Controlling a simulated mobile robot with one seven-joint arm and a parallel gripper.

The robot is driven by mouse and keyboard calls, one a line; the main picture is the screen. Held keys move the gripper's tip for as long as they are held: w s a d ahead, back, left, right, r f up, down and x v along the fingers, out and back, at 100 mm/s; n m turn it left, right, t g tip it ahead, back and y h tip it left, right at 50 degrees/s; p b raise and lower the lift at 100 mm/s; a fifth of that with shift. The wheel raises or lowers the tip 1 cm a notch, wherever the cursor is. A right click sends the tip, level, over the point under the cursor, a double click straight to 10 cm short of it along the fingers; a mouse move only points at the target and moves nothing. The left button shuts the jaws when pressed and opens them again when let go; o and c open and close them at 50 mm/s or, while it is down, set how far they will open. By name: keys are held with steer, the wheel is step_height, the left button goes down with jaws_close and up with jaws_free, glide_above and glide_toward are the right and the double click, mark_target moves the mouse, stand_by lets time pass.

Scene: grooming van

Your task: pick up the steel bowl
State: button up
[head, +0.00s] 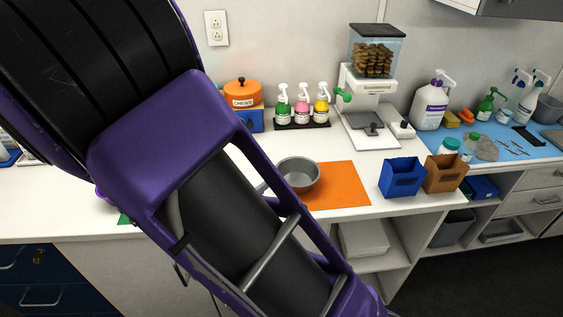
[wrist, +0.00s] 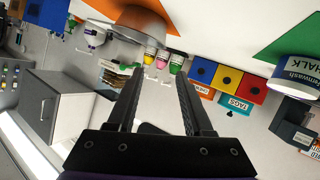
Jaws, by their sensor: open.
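The steel bowl (head: 298,174) is grey and round. It stands upright on the white counter, at the left part of an orange mat (head: 343,186) in the head view. In the tilted wrist view, the grey bowl (wrist: 112,32) shows at the top left, beyond the fingertips. My gripper (wrist: 160,76) is open, with nothing between its two dark fingers, and is apart from the bowl. In the head view my purple arm crosses the picture just left of the bowl, and the gripper is not visible there.
Behind the bowl stand several pump bottles (head: 302,107), an orange pot (head: 242,93) and a treat dispenser (head: 372,95). Blue (head: 402,177) and brown (head: 444,173) bins stand to its right, near the counter's front edge. The white counter is clear between bowl and bottles.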

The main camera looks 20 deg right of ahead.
glide_toward(282, 166)
steer(key=shift+w+d+f, duration=0.15)
steer(key=shift+w+d, duration=0.2)
steer(key=shift+d, duration=0.25)
steer(key=shift+w+d+f, duration=0.15)
steer(key=shift+w+d, duration=0.25)
steer(key=shift+d, duration=0.2)
steer(key=shift+a+f+x, duration=0.1)
steer(key=shift+x, duration=1.2)
steer(key=shift+a+f+x, duration=0.15)
steer(key=shift+x, duration=1.2)
jaws_close()
